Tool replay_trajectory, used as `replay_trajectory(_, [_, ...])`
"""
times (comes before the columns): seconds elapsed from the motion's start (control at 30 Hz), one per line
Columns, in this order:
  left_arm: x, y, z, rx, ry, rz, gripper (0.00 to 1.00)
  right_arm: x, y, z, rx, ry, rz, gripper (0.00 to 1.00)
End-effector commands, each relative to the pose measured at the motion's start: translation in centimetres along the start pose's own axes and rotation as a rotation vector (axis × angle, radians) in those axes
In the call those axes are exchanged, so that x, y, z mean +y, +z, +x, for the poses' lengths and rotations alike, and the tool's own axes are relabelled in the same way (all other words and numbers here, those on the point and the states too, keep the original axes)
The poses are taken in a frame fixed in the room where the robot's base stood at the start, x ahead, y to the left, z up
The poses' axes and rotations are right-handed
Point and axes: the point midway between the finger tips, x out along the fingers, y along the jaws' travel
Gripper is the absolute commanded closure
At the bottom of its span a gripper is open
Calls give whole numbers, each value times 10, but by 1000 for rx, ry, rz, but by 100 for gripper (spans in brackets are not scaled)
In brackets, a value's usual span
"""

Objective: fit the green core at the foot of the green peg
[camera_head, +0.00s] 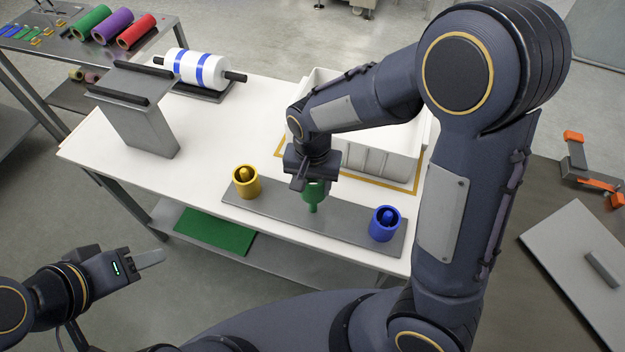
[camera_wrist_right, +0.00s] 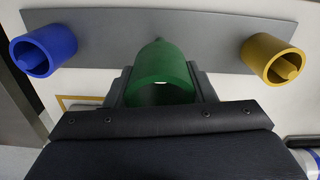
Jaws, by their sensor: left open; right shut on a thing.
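The green core (camera_head: 316,188) is a short hollow cylinder held upright between the jaws of my right gripper (camera_head: 312,184). It also shows in the right wrist view (camera_wrist_right: 160,66), between both fingers. The narrower green peg (camera_head: 313,206) stands on the grey plate, straight below the core in the head view. The core is above the plate; whether the peg's tip is inside it I cannot tell. My left gripper (camera_head: 150,259) is open and empty, off the table's front left.
The grey plate (camera_head: 272,213) also carries a yellow core (camera_head: 239,188) around its peg on the left and a blue core (camera_head: 376,230) around its peg on the right. A white bin (camera_head: 385,160) stands behind. A grey metal stand (camera_head: 140,122) is at the left.

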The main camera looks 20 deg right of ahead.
Motion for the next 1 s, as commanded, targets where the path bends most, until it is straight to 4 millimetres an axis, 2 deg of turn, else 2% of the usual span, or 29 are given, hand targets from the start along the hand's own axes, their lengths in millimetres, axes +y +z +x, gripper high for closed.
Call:
replay_trajectory(0.6, [-12, 13, 26, 0, 0, 0, 51, 0, 0, 40, 0, 0, 0, 72])
replay_trajectory(1.0, [-14, 15, 30, 0, 0, 0, 51, 0, 0, 47, 0, -1, 0, 72])
